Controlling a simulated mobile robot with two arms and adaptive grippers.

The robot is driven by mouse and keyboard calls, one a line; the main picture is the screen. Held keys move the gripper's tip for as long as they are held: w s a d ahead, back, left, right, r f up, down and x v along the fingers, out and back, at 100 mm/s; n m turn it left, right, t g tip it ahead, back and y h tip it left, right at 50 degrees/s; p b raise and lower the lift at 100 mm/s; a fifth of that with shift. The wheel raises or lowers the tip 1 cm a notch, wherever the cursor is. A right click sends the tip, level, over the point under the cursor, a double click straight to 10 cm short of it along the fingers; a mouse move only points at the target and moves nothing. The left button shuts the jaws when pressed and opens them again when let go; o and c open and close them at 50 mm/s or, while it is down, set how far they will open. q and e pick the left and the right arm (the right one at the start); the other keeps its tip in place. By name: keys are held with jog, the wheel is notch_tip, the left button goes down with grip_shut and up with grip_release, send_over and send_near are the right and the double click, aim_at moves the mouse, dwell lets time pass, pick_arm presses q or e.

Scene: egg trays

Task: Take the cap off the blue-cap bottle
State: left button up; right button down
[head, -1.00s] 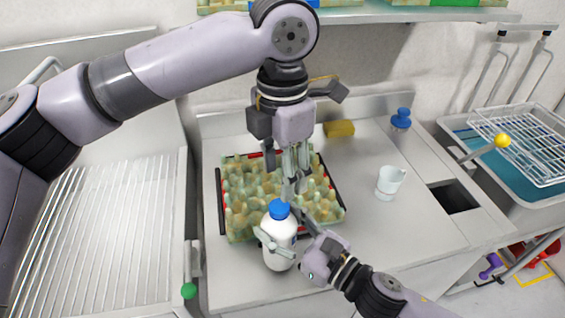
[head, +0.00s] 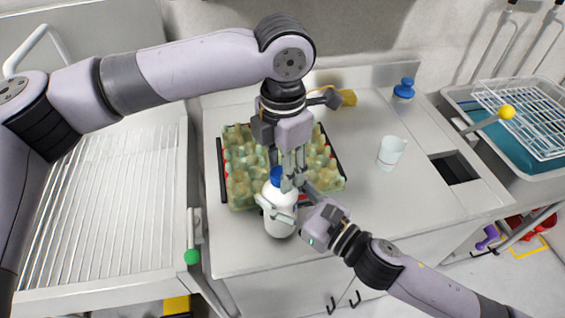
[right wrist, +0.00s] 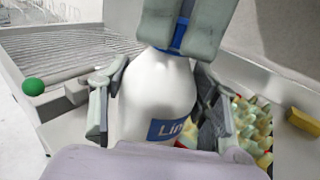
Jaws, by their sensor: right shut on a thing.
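The white bottle (head: 279,222) with the blue cap (head: 276,177) stands upright in front of the egg tray. My right gripper (head: 281,208) is shut around the bottle's body. In the right wrist view the bottle (right wrist: 155,95) has a blue label and stands between my right fingers. My left gripper (head: 290,182) points down at the cap. In the right wrist view its two fingertips (right wrist: 183,28) are on either side of the cap, with a strip of blue (right wrist: 179,38) showing between and below them. I cannot tell whether they press on it.
An egg tray (head: 241,205) lies just behind the bottle. A white cup (head: 391,153), a blue-topped container (head: 404,90) and a yellow sponge (head: 348,98) stand farther back. A square opening (head: 455,168) and a sink are at the right.

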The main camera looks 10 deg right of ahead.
pick_arm(q)
grip_shut()
jog(key=n, duration=0.7)
jog(key=shift+w, duration=0.1)
jog(key=n, duration=0.6)
jog(key=shift+a, duration=0.15)
jog(key=n, duration=0.8)
jog(key=shift+a, duration=0.1)
jog(key=n, duration=0.4)
jog(key=shift+r, duration=0.1)
jog(key=n, duration=0.4)
jog(key=shift+a, duration=0.1)
jog(key=n, duration=0.5)
jog(key=shift+s+n, duration=0.2)
jog(key=shift+n, duration=0.2)
jog(key=n, duration=1.1)
jog(key=shift+s+r+n, duration=0.1)
jog(key=shift+n, duration=0.3)
jog(key=n, duration=0.3)
jog(key=shift+n, duration=0.3)
jog(key=n, duration=0.4)
